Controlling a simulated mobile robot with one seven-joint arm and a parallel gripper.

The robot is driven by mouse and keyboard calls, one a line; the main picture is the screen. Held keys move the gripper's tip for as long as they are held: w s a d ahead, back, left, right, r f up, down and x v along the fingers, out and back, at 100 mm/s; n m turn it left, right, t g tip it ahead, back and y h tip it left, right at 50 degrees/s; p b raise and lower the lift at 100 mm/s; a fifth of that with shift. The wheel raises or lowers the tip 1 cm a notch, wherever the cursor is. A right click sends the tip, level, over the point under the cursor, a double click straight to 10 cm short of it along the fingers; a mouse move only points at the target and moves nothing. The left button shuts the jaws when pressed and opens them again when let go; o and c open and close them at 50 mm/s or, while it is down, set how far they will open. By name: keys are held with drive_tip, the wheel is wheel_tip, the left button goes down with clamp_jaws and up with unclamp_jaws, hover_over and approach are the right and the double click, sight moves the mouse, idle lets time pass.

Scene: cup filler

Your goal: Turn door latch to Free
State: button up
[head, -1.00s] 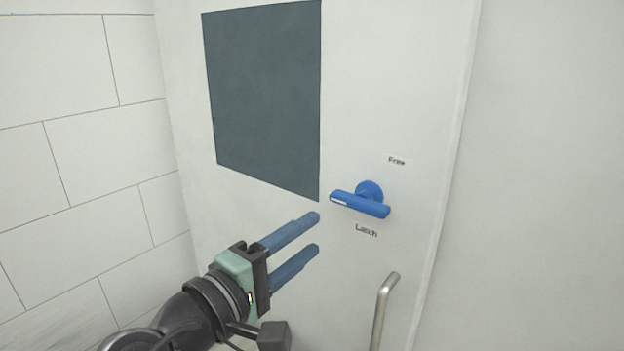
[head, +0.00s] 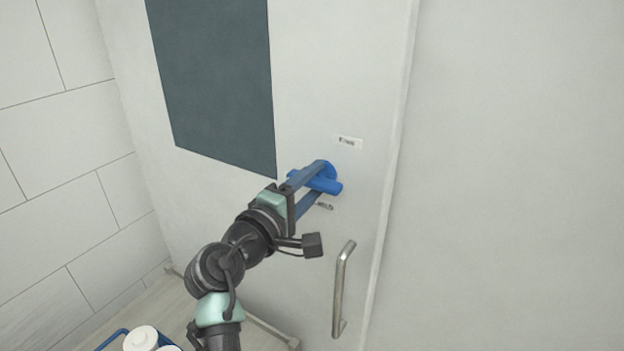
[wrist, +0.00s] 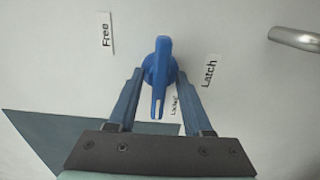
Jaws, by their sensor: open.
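The blue door latch (head: 325,185) is on the white door (head: 330,90), with its lever lying roughly level in the head view. In the wrist view the latch lever (wrist: 160,75) sits between my two fingers, below the round hub. My gripper (head: 318,180) is open, one finger above and one below the lever; in the wrist view (wrist: 156,78) a gap shows along the lever on both sides. The "Free" label (head: 349,142) is above the latch.
A metal pull handle (head: 342,290) stands out from the door below the latch. A dark panel (head: 215,85) is at the door's upper left. A tiled wall (head: 60,190) is at left. White containers (head: 141,339) in a blue rack are at the bottom left.

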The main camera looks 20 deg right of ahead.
clamp_jaws()
drive_tip(key=shift+f+b, duration=0.1)
drive_tip(key=shift+b, duration=0.4)
drive_tip(key=m+b, duration=0.3)
drive_tip(key=b, duration=0.1)
drive_tip(key=shift+f, duration=0.2)
drive_tip(key=m+b, duration=0.5)
drive_tip(key=b, duration=0.3)
drive_tip(key=m+b, duration=0.5)
drive_tip(key=shift+r+m, duration=0.15)
drive_tip(key=shift+m, duration=0.25)
drive_tip(key=shift+r+m+b, duration=0.2)
drive_tip(key=shift+m+b, duration=1.45)
drive_tip(key=shift+m, duration=0.45)
